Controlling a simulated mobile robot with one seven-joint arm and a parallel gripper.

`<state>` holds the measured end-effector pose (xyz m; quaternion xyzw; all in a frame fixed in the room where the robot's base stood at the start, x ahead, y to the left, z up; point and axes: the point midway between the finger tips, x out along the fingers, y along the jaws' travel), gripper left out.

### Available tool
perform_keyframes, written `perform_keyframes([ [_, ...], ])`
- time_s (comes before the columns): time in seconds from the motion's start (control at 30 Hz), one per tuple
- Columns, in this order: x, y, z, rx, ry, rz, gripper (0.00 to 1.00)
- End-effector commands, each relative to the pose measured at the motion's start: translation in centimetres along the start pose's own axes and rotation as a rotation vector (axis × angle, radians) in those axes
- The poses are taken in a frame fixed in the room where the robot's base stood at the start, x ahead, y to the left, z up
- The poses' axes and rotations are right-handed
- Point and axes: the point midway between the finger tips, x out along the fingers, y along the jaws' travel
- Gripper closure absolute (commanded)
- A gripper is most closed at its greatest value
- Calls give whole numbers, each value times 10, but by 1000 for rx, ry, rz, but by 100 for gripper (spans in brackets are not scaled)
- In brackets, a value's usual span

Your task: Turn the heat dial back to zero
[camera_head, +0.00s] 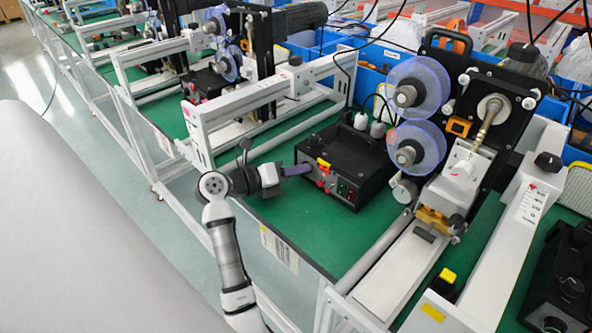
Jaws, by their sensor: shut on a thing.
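A black control box (349,163) stands on the green bench top, its front panel facing down and left in the head view. The panel carries small red and orange parts and a green light. My gripper (306,170) reaches in from the left, with its tip at the upper left part of this panel. It is shut on the heat dial there. The jaws hide the dial, so I cannot read its setting or see its marks.
Blue tape reels (417,84) and a black-and-white coder machine stand close to the right of the box. A white frame beam (240,103) runs behind my arm. Green bench surface (320,231) is clear in front of the box.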

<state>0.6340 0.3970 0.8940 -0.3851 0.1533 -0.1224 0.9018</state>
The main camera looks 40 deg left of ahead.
Motion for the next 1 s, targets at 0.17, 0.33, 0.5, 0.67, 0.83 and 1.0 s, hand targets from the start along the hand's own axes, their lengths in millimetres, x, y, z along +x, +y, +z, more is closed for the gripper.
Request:
perform_keyframes([
  [0.17, 0, 0, 0, -1, 0, -1, 97],
  [0.33, 0, 0, 0, 0, 0, 0, 54],
  [0.5, 0, 0, 0, 0, 0, 0, 52],
  [0.67, -2, 0, 0, 1, -1, 1, 52],
  [0.83, -21, 2, -1, 2, -3, 1, 52],
  [1.0, -59, 3, -1, 3, -4, 4, 52],
])
